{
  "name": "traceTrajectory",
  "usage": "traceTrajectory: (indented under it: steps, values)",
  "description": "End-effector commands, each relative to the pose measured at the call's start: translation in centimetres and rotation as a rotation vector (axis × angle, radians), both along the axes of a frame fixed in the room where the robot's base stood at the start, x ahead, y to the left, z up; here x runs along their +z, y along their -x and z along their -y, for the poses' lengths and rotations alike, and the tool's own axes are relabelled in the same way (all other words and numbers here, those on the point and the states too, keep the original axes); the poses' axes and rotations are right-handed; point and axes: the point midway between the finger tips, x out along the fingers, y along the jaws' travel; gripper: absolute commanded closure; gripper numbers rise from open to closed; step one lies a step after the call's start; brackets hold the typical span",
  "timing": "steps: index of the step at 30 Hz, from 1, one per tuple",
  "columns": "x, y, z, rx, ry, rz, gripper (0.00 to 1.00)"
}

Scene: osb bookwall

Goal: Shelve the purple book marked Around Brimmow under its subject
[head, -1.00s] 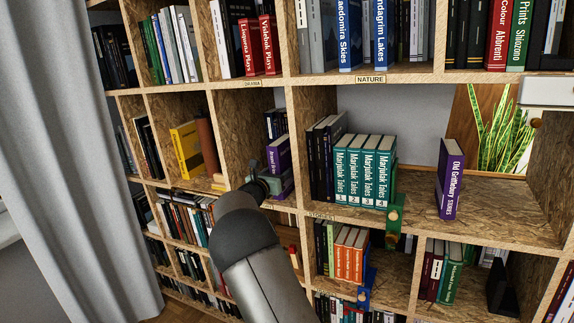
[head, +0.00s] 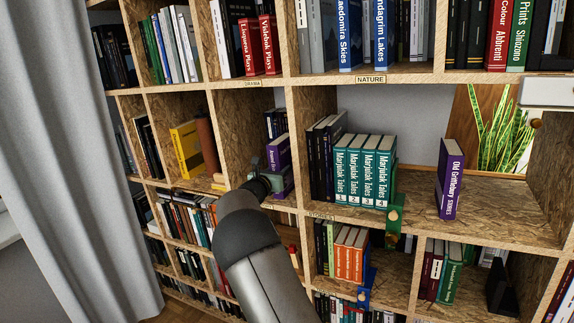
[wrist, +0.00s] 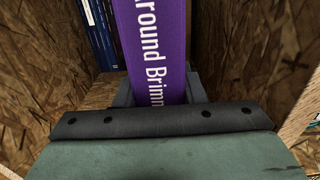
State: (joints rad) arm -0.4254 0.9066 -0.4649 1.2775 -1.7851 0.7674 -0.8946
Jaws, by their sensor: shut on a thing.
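The purple book marked Around Brimmow (wrist: 152,45) stands between the fingers of my gripper (wrist: 155,92) in the wrist view, with its white spine lettering facing the camera. The gripper is shut on its lower part. In the head view the purple book (head: 279,150) is inside the middle-row compartment left of the Marjulak Tales set. My gripper (head: 279,178) is at the front of that compartment and partly hidden by my arm. I cannot tell whether the book's bottom touches the shelf.
Dark blue books (wrist: 98,35) stand behind and left of the held book. Wooden walls flank it. Shelf labels read DRAMA (head: 253,84), NATURE (head: 370,79) and STORIES (head: 320,216). A purple Old Griffinbury Stories book (head: 450,180) stands to the right, with bare shelf around it.

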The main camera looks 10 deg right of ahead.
Motion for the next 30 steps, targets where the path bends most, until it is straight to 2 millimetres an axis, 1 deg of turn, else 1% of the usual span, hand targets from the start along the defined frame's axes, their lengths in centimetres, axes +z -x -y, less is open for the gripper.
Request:
traceTrajectory:
  steps: [1,7,30]
  values:
    - [0.4,0.0,0.0,0.0,0.002,0.005,1.0]
    - [0.4,0.5,-0.6,0.001,0.001,0.006,1.0]
    - [0.4,6.0,-5.0,0.0,0.0,0.005,1.0]
